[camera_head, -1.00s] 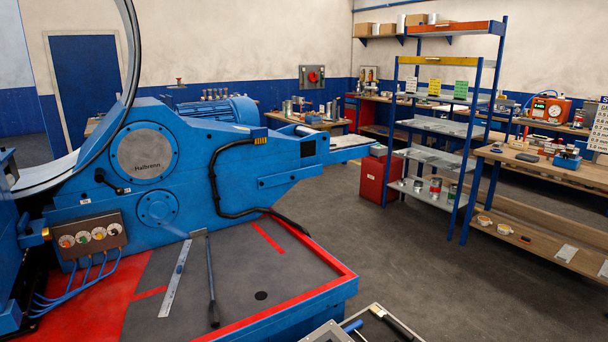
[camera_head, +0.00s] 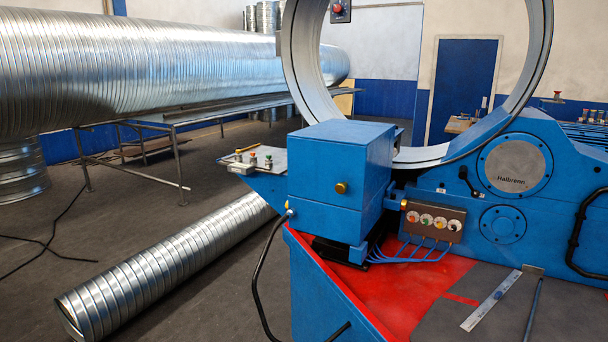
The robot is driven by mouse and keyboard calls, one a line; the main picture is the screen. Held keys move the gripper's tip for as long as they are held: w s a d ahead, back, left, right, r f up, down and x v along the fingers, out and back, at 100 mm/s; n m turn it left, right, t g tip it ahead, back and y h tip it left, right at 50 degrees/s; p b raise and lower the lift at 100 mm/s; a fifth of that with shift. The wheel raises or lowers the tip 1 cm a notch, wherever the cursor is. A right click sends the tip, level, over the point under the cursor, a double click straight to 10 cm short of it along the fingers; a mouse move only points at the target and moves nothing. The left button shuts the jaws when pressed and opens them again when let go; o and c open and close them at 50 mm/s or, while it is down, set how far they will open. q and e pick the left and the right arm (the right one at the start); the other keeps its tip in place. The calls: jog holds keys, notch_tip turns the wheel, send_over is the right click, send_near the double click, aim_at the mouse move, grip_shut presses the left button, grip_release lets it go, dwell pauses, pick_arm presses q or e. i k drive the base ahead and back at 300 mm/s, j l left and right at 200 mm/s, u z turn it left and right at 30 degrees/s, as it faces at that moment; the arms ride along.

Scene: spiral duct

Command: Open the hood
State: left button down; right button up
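The blue machine (camera_head: 530,138) with the round "Halbrenn" plate fills the right side of the head view. A blue box-shaped housing (camera_head: 340,190) with a brass knob (camera_head: 341,188) on its front stands at the machine's left end, on the red base. It looks closed. I cannot tell for sure whether this housing is the hood. A large metal ring (camera_head: 300,75) stands upright behind it. Neither of my grippers is in view.
A long spiral duct (camera_head: 165,265) lies on the floor at left, and a bigger duct (camera_head: 150,70) rests on a metal stand (camera_head: 180,160). A ruler (camera_head: 491,300) lies on the machine's base.

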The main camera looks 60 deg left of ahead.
aim_at(340, 165)
jog(key=u, duration=1.6)
jog(key=j, duration=0.1)
jog(key=i+j+z, duration=0.15)
jog(key=j, duration=0.2)
jog(key=i+j+z, duration=0.1)
jog(key=j, duration=0.25)
jog(key=i+j+z, duration=0.15)
jog(key=j, duration=0.2)
jog(key=i+j+z, duration=0.1)
jog(key=j, duration=0.25)
